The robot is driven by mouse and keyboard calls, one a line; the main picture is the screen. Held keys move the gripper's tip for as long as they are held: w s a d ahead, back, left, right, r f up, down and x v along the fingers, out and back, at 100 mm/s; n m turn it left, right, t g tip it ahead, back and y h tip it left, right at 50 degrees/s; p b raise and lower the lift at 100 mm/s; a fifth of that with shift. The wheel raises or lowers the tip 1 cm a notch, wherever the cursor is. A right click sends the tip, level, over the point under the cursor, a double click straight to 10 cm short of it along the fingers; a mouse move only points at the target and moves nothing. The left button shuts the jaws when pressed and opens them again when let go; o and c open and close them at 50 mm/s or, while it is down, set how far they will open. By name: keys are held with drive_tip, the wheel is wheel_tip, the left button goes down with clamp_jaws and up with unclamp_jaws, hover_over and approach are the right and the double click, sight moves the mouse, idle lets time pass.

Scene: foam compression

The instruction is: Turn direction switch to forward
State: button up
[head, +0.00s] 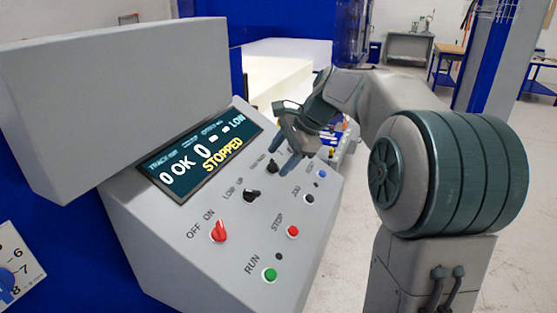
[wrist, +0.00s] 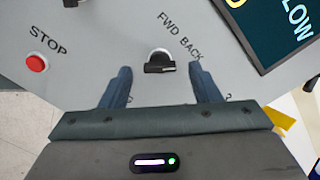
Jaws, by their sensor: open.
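The direction switch (wrist: 160,65) is a black-handled rotary knob on a pale collar, labelled FWD and BACK in the wrist view. Its handle lies roughly sideways in that picture; I cannot tell which label it is set to. In the head view the switch (head: 273,166) shows small beside my gripper (head: 290,150). My gripper is open and empty. In the wrist view its two fingers stand either side of the switch, with gaps on both sides, and no contact shows. Part of the lettering beyond the fingers is hidden.
The sloped grey panel (head: 165,245) also carries a red OFF/ON switch (head: 219,232), a black LOW/UP knob (head: 250,196), a red STOP button (head: 293,231), a green RUN button (head: 270,274) and a blue button (head: 322,173). The display (head: 200,160) reads STOPPED.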

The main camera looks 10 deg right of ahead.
drive_tip(key=shift+x, duration=0.9)
drive_tip(key=c, duration=1)
